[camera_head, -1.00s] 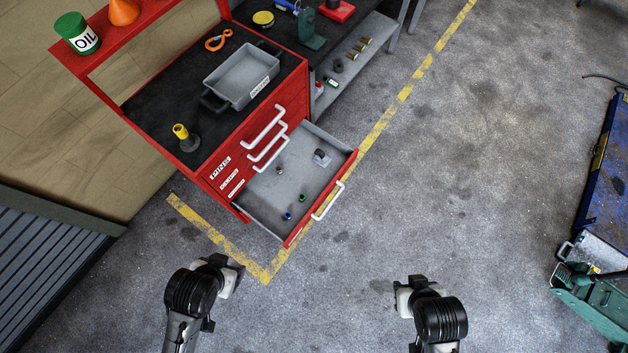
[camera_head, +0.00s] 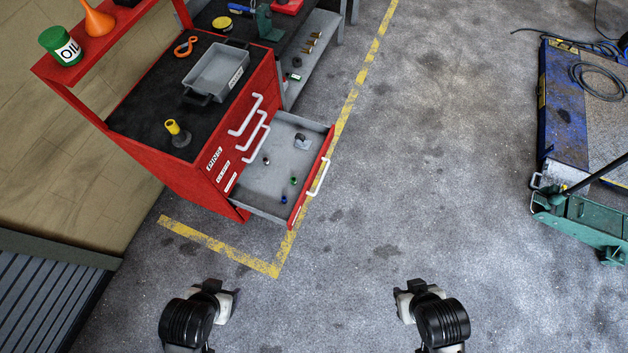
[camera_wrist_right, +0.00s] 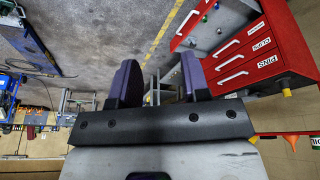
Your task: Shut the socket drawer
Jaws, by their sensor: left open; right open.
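The socket drawer (camera_head: 268,190) is the low drawer of the red cabinet (camera_head: 160,172) and stands pulled out in the head view. Its grey tray holds several small sockets, and its red front carries a white handle (camera_head: 319,177). It also shows upside down at the top of the right wrist view (camera_wrist_right: 208,22). My left gripper (camera_head: 222,296) is open, in front of the cabinet and apart from the drawer. My right gripper (camera_head: 404,298) is apart from the drawer, to its lower right. Its two fingers (camera_wrist_right: 160,84) are open and empty in the right wrist view.
A grey tray (camera_head: 218,72) and a yellow-topped item (camera_head: 177,133) stand on the cabinet top. A green jack (camera_head: 590,222) and a blue platform (camera_head: 566,115) are at the right. The floor (camera_head: 430,170) between cabinet and platform is clear.

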